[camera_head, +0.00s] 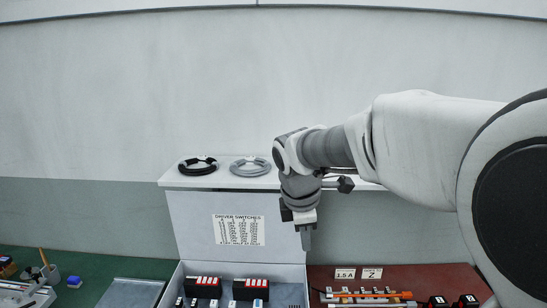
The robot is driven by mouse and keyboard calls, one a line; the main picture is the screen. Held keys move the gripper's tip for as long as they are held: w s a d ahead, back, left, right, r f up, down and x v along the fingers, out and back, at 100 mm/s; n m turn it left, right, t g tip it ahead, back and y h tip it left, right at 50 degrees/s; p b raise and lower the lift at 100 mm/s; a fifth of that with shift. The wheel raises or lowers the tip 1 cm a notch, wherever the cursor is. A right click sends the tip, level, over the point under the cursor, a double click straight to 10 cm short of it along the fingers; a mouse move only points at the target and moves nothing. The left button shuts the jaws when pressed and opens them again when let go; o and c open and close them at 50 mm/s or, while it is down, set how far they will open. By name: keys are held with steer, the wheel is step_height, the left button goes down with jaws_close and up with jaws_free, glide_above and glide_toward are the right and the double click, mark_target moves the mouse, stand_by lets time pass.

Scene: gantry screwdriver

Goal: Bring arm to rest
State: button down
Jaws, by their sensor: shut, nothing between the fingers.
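My arm reaches in from the right side of the head view, and its wrist bends downward near the middle. My gripper (306,240) points down in front of the upright lid of a grey case (190,225). It is shut with nothing held. Its fingertips are small and partly dark in this view. It appears apart from the case and its contents.
A white shelf (222,180) behind the lid bears a black cable coil (198,166) and a grey one (250,167). Red-and-black modules (203,287) sit in the case. A red-brown board (440,278) with parts is at right, a grey tray (132,293) at left.

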steer(key=s+d+m+t, duration=0.1)
steer(key=s+d+m, duration=0.2)
steer(key=s+m, duration=0.6)
steer(key=s+d+r+m+t+y, duration=0.1)
steer(key=s+d+m, duration=0.3)
steer(key=s+m, duration=0.5)
steer(key=s, duration=0.4)
steer(key=shift+s+d+y, duration=0.2)
steer(key=shift+y, duration=0.1)
steer(key=shift+r, duration=0.1)
